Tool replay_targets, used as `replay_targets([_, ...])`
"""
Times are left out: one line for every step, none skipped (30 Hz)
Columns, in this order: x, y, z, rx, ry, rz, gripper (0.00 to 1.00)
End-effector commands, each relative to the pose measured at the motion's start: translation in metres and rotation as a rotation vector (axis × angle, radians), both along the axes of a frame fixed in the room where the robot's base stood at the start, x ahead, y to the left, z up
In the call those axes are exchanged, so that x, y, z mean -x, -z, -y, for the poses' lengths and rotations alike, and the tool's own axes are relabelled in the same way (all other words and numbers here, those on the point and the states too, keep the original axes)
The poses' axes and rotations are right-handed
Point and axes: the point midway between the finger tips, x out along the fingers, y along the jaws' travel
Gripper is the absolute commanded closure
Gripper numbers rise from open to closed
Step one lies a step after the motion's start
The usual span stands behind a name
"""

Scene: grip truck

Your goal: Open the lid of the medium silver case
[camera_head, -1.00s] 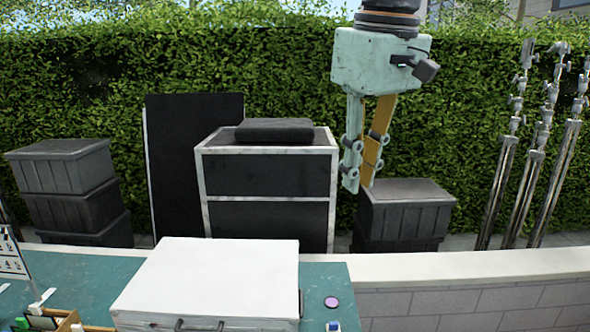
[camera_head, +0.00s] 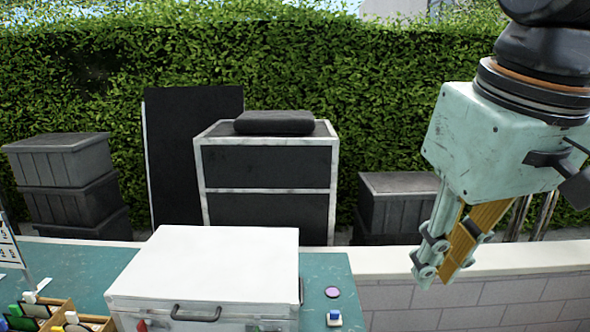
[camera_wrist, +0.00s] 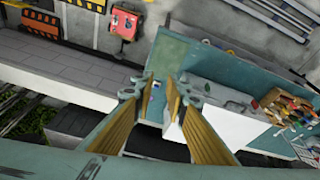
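The silver case (camera_head: 215,262) stands on the teal worktop with its pale, flat lid down. Its front face shows a dark handle (camera_head: 196,313) and a small red part near the left; the bottom of the front is cut off. My gripper (camera_head: 436,276) is right of the case, apart from it, pointing down over the area by the low wall. In the wrist view my gripper (camera_wrist: 163,88) has its two fingers spread with nothing held between them. The case shows there as a white block (camera_wrist: 222,125), partly hidden by the right finger.
A purple disc (camera_head: 332,292) and a small blue-and-white item (camera_head: 334,318) lie right of the case. A wooden organizer (camera_head: 62,315) is at its left. A low white-topped wall (camera_head: 400,260) runs behind and right. Black crates (camera_head: 70,160) and a large black box (camera_head: 265,170) stand beyond.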

Motion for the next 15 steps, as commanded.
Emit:
replay_targets([0.01,0.01,0.003,-0.003,0.018,0.005,0.87])
replay_targets([0.015,0.014,0.004,-0.005,0.029,0.008,0.87])
replay_targets([0.021,0.02,0.006,-0.008,0.042,0.013,0.87])
replay_targets([0.027,0.025,0.008,-0.01,0.052,0.014,0.87])
replay_targets([0.032,0.03,0.009,-0.012,0.063,0.017,0.87])
replay_targets([0.039,0.036,0.011,-0.015,0.076,0.021,0.87])
replay_targets([0.044,0.041,0.012,-0.017,0.086,0.023,0.87])
replay_targets([0.048,0.045,0.013,-0.019,0.097,0.027,0.87])
replay_targets([0.055,0.052,0.015,-0.022,0.111,0.03,0.87])
replay_targets([0.059,0.056,0.016,-0.024,0.121,0.032,0.87])
replay_targets([0.063,0.06,0.017,-0.026,0.129,0.035,0.87])
replay_targets([0.069,0.066,0.018,-0.028,0.14,0.037,0.87])
replay_targets([0.072,0.069,0.018,-0.03,0.147,0.039,0.87])
replay_targets([0.075,0.072,0.019,-0.032,0.154,0.041,0.87])
replay_targets([0.079,0.076,0.02,-0.034,0.162,0.044,0.87])
